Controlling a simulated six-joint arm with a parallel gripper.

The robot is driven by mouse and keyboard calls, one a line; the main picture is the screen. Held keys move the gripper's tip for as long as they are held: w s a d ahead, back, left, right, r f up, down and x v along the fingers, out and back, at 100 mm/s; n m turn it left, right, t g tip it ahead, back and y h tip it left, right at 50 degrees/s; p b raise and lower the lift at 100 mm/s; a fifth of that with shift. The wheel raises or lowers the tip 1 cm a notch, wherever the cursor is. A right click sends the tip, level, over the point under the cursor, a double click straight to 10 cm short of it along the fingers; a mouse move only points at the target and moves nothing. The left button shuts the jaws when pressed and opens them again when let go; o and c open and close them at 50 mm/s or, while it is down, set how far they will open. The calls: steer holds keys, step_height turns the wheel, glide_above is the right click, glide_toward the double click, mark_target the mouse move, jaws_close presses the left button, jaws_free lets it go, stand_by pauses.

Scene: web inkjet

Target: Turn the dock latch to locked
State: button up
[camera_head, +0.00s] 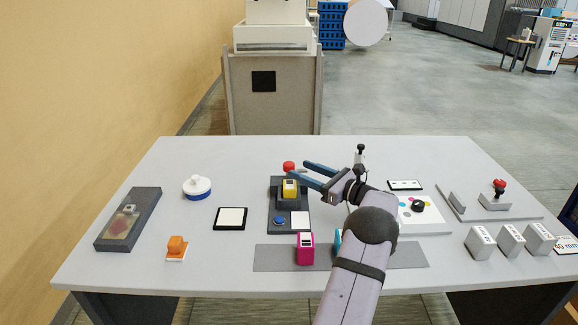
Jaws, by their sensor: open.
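The dark dock (278,208) lies near the middle of the table, with a yellow cartridge (290,190) upright in its holder. A red knob (288,166) shows at the back of the dock and looks like the latch; its turn position is too small to tell. A blue button (280,220) sits on the dock's front part. My gripper (297,170) is open, its two blue fingers pointing left, with the tips close to the red knob and above the cartridge. I cannot tell whether a finger touches the knob. Nothing shows between the fingers.
A magenta cartridge (305,248) stands on a grey mat (272,258) in front; my forearm hides part of this mat. Left are a black-framed pad (230,218), a blue-white round item (197,187) and an orange block (176,247). White blocks (510,240) stand at right.

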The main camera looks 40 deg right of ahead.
mark_target(289, 163)
steer(key=shift+w+a+p, duration=0.2)
steer(key=shift+w, duration=1.35)
steer(key=shift+w+a+p, duration=0.15)
steer(key=shift+w+a, duration=0.05)
steer(key=shift+w, duration=1.35)
steer(key=c, duration=1.1)
